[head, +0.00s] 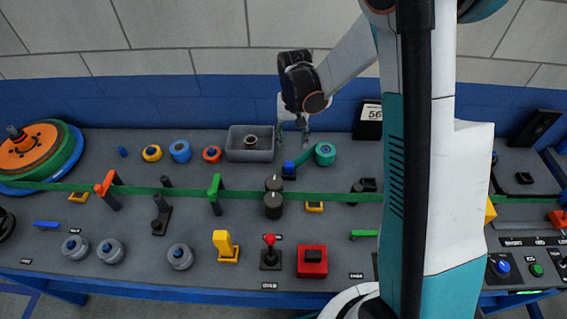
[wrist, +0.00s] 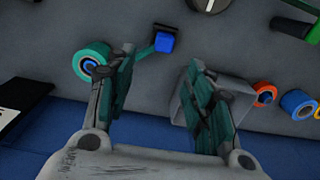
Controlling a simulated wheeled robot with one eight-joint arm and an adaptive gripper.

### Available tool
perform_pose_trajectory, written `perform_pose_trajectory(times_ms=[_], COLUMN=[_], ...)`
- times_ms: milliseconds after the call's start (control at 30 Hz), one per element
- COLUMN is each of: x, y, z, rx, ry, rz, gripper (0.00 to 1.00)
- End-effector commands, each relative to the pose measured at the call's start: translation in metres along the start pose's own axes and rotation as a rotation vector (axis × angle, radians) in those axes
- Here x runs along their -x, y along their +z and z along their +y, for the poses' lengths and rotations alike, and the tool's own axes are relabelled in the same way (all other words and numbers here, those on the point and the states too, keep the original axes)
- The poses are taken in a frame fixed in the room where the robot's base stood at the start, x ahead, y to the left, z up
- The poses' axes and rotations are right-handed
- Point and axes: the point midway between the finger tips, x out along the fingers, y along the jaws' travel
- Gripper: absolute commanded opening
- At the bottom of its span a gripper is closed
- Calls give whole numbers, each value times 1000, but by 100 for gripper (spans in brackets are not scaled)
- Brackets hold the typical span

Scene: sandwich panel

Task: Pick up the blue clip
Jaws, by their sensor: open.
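A flat blue clip-like piece (head: 46,224) lies at the front left of the bench in the head view, far to the left of my gripper. A small blue block (head: 289,167) stands beside a teal tape roll (head: 325,154), below my gripper in the picture; the block also shows in the wrist view (wrist: 164,42). I cannot tell for certain which of these is the blue clip. My gripper (head: 293,122) is open and empty above the back of the bench. In the wrist view its fingers (wrist: 160,68) are spread apart, with bare bench between them.
A grey bin (head: 233,153) holding a ring stands close to my gripper. Orange (head: 212,154), blue (head: 180,151) and yellow (head: 152,153) rolls lie left of it. A green strip (head: 140,189) crosses the bench past upright levers. My arm hides part of the right side.

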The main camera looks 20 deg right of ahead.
Motion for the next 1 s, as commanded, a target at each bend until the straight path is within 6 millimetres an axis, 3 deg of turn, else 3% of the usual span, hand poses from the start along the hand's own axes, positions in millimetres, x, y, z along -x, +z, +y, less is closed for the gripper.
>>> perform_pose_trajectory(times_ms=[400,767,1000], x=[-71,-93,-128], y=[0,0,0], z=[-1,-3,-8], rx=[0,0,-1], ry=[0,0,0], rz=[0,0,0], gripper=[48,48,48])
